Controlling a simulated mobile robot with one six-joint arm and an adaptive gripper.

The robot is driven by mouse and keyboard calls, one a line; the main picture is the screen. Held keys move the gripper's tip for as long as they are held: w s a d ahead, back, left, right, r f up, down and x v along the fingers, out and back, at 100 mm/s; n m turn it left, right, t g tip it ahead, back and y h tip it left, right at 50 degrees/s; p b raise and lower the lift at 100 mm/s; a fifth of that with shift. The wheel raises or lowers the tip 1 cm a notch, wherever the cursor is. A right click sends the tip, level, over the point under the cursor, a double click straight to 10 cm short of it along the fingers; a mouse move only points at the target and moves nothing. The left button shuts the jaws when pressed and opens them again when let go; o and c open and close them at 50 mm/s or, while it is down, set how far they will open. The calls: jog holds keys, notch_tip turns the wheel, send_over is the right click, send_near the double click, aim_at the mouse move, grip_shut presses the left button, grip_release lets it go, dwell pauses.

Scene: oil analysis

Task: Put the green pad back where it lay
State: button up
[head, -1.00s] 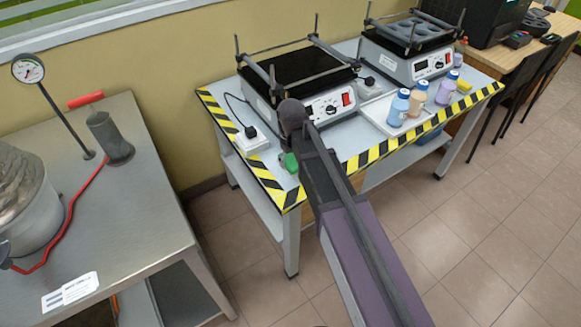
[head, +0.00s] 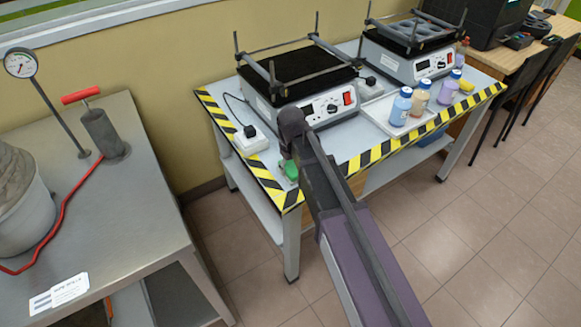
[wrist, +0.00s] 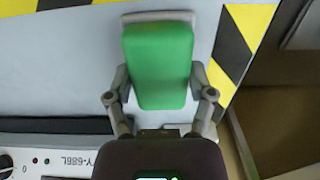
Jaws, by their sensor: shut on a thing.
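The green pad (wrist: 158,62) is between the two fingers of my gripper (wrist: 160,90) in the wrist view. The fingers press on its left and right sides. A grey strip runs along the pad's far edge. In the head view the pad (head: 290,170) shows as a small green patch near the left front corner of the grey table (head: 262,160), inside the striped border. My arm hides part of the gripper there. I cannot tell whether the pad touches the tabletop.
A shaker with a black platform (head: 300,75) stands behind my gripper. A white power socket (head: 252,140) lies to the left. A white tray (head: 375,115) with several bottles stands to the right. Yellow-black tape (head: 265,180) marks the table's edge.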

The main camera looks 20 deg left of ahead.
aim_at(291, 166)
jog(key=shift+f, duration=0.25)
jog(key=o, duration=1)
jog(key=shift+r, duration=0.1)
jog(key=shift+c, duration=0.2)
jog(key=shift+r, duration=0.1)
notch_tip(291, 166, up, 12)
jog(key=p, duration=1.2)
jog(key=s+d+m, duration=0.3)
jog(key=d+m, duration=0.2)
jog(key=d, duration=1.3)
jog(key=s+d+m, duration=0.2)
jog(key=d+m, duration=0.3)
jog(key=d, duration=1.3)
jog(key=shift+s+d, duration=0.15)
jog(key=shift+s, duration=0.25)
